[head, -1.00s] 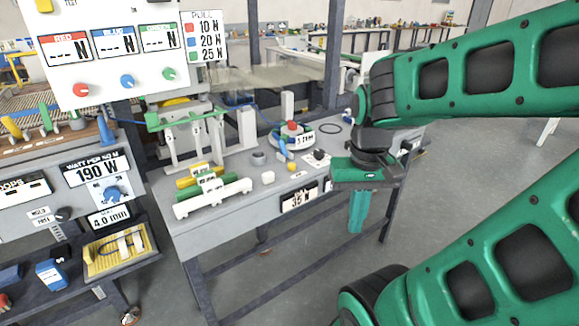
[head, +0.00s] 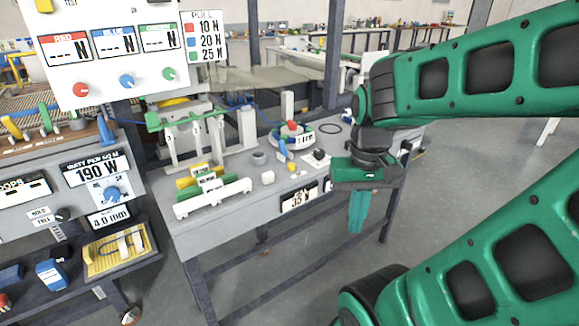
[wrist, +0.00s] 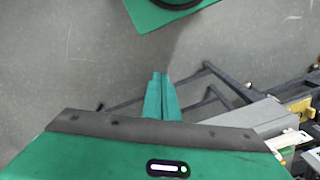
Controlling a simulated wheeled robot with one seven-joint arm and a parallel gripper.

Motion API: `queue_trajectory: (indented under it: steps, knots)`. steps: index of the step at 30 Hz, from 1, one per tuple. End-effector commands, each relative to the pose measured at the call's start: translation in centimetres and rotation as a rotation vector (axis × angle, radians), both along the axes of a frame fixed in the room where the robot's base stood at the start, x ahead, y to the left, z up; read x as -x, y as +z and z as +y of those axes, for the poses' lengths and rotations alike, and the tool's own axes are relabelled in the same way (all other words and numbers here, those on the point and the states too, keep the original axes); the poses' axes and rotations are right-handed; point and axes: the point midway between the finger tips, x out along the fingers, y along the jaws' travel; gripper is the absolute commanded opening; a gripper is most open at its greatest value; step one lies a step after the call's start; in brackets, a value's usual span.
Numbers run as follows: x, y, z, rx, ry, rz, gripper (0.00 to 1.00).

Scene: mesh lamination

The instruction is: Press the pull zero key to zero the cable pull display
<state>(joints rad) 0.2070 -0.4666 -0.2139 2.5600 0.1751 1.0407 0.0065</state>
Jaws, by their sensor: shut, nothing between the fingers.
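My gripper (head: 357,212) hangs fingers down beside the right end of the grey workbench (head: 225,222), and its fingers are together and empty. In the wrist view its closed fingertips (wrist: 160,80) point over bare floor. A small display reading about 35 (head: 298,200) is on the bench's front face, left of my gripper. A small yellow button-like piece (head: 291,167) and a black piece (head: 318,155) sit on the bench top near it. I cannot tell which piece is the pull zero key; no such label is readable.
A white panel (head: 120,85) with red, blue and green newton displays, all dashes, stands at the upper left. A pull chart (head: 206,40) is beside it. A grey console reading 190 W (head: 95,172) is at left. The floor right of the bench is clear.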

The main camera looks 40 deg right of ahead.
Motion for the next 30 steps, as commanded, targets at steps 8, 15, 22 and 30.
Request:
queue_trajectory:
  steps: [8,15,22,30]
  knots:
    - [-0.9,0.6,-0.5,-0.001,0.002,-0.054,0.0]
    - [-9.5,1.0,-2.6,-0.014,-0.004,-0.217,0.0]
    - [-19.1,1.7,-4.9,-0.038,-0.032,-0.415,0.0]
    - [-29.3,3.1,-7.9,-0.08,-0.087,-0.649,0.0]
